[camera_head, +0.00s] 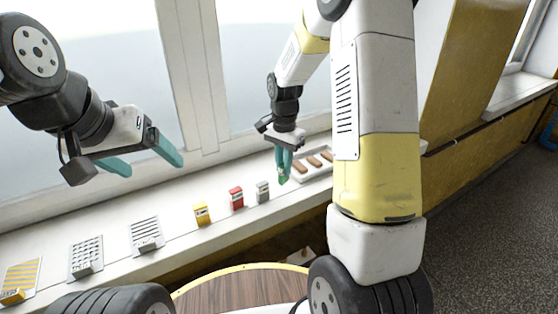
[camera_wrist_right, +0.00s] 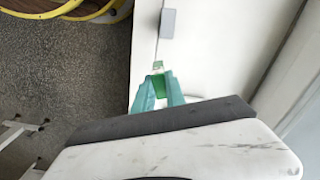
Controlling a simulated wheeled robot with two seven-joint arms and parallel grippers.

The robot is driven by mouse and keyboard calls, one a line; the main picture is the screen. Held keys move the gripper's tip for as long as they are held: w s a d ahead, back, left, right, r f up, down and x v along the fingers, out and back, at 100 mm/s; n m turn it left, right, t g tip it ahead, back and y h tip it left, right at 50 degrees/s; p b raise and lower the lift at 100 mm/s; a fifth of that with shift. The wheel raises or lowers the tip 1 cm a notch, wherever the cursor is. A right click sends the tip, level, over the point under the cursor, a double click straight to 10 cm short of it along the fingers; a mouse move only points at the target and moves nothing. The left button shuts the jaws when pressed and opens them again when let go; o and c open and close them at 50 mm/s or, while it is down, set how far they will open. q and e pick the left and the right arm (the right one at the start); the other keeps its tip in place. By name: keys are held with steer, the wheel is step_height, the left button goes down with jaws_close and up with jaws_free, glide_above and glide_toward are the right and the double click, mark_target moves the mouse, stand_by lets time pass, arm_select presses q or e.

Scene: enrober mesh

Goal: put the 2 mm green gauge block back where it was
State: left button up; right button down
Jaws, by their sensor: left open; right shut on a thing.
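The green gauge block (camera_head: 282,179) is held between the teal fingers of my right gripper (camera_head: 284,168), over the white sill. In the right wrist view, the green block (camera_wrist_right: 158,84) shows between the two fingertips, with a pale part at its far end. I cannot tell whether it touches the sill. Beside it on the sill stand a grey block (camera_head: 262,191), a red block (camera_head: 236,198) and a yellow block (camera_head: 201,214), in a row to its left. My left gripper (camera_head: 150,163) is open and empty, above the left part of the sill.
A white tray (camera_head: 327,173) with brown bars lies just right of the green block. Three patterned plates lie on the left: lined (camera_head: 146,230), gridded (camera_head: 85,252) and yellow-striped (camera_head: 22,274). A round wooden table (camera_head: 235,291) is in front. The window stands behind the sill.

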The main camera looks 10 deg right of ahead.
steer(key=shift+w+d+f, duration=0.1)
steer(key=shift+w+d, duration=0.6)
steer(key=shift+w+d+f, duration=0.1)
steer(key=shift+f, duration=0.8)
steer(key=shift+w+d+f, duration=0.1)
steer(key=shift+f, duration=0.8)
steer(key=shift+f, duration=0.15)
steer(key=c, duration=1.4)
jaws_free()
